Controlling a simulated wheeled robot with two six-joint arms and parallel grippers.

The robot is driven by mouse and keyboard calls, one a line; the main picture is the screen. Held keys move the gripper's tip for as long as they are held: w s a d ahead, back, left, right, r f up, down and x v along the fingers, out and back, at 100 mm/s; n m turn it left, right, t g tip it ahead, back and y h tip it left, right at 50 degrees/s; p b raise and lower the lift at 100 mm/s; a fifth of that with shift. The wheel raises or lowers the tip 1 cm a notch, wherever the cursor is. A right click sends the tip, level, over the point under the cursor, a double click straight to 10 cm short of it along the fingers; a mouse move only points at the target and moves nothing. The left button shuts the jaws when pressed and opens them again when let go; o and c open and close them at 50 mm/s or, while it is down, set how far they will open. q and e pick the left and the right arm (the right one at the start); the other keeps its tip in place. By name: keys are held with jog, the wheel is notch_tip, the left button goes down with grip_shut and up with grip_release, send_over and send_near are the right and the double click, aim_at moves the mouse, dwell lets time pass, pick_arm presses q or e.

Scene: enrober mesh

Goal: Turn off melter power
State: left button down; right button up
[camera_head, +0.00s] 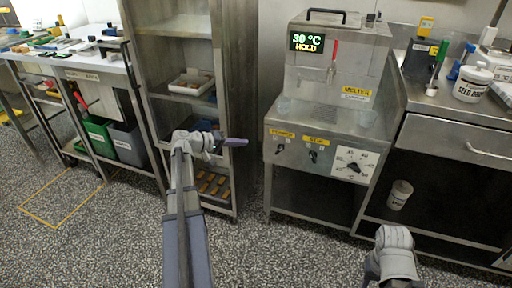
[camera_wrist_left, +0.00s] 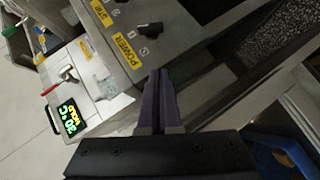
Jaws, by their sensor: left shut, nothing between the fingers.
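The steel melter (camera_head: 340,75) stands at centre right, its display (camera_head: 306,42) reading 30 °C HOLD. On its front, the black power knob (camera_head: 280,148) sits under the yellow POWER label (camera_head: 282,134). The knob also shows in the left wrist view (camera_wrist_left: 150,30), beside its label (camera_wrist_left: 128,50). Its setting is too small to read surely. My left gripper (camera_head: 236,142) is shut and empty, left of the melter front. In the wrist view its fingertips (camera_wrist_left: 159,74) point toward the knob, apart from it. My right arm shows at the bottom right; its fingertips cannot be made out.
A stir knob (camera_head: 313,156) and a white temperature dial (camera_head: 352,163) sit right of the power knob. A steel shelf rack (camera_head: 228,60) stands close behind my left arm. A side counter (camera_head: 440,98) with a white tub (camera_head: 472,84) stands at the right.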

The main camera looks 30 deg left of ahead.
aim_at(280, 149)
pick_arm(q)
jog(key=b+x, duration=0.1)
jog(key=x, duration=0.2)
jog(key=d+b+x, duration=0.1)
jog(key=b+x, duration=0.1)
jog(key=x, duration=0.2)
jog(key=s+b+x, duration=0.1)
jog(key=x, duration=0.3)
jog(key=shift+d+f, duration=0.4)
jog(key=shift+f, duration=0.05)
jog(key=shift+w+d+f+b, duration=0.15)
jog(key=shift+d+f+b, duration=0.05)
jog(key=shift+d+b, duration=0.3)
